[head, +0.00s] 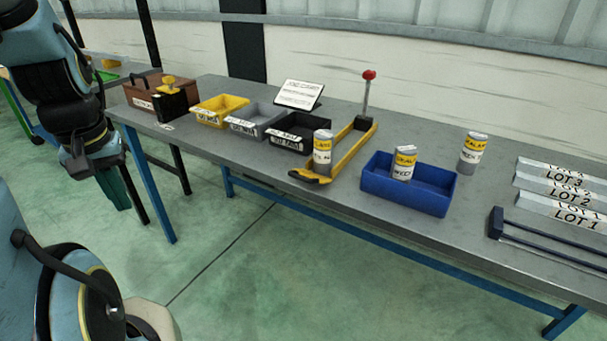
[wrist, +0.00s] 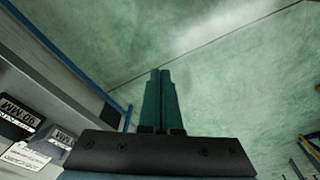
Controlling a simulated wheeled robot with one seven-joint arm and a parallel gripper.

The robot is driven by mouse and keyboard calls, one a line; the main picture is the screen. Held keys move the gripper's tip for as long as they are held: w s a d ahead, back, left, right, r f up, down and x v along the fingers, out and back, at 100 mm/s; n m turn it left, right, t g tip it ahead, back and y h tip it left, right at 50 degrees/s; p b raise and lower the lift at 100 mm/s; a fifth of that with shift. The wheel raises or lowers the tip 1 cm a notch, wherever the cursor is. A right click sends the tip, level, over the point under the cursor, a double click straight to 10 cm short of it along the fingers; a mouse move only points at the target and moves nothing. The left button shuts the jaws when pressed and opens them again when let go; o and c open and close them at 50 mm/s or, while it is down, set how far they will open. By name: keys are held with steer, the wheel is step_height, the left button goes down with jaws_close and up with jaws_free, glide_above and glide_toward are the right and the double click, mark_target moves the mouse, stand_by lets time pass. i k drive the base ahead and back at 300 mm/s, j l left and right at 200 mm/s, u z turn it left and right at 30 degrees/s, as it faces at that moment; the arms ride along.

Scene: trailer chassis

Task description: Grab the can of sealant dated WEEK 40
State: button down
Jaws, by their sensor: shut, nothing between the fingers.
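Three silver cans with yellow SEALANT labels are in the head view. One can (head: 322,150) stands at the front of a yellow frame; I cannot tell whether it is on it or behind it. A second can (head: 403,163) stands upright in a blue bin (head: 420,197). A third can (head: 471,153) stands on the bare table behind and right of the bin. Their date lines are too small to read. My gripper (head: 122,190) is shut and empty, left of the table's front edge and far from the cans. Its green fingers (wrist: 160,72) point at the floor in the wrist view.
The grey table (head: 338,205) carries a brown toolbox (head: 140,94), yellow, grey and black bins, and a sign (head: 299,95). The yellow frame (head: 350,150) has a red-knobbed post (head: 367,92). LOT-marked strips (head: 565,190) and a dark-blue handle (head: 545,240) lie at right.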

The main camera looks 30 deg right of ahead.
mark_target(324, 140)
steer(key=i+j, duration=0.35)
steer(key=i, duration=0.15)
steer(key=i+j+z, duration=0.1)
steer(key=i+j, duration=0.25)
steer(key=i, duration=0.2)
steer(key=i+j+z, duration=0.1)
steer(key=z, duration=1.5)
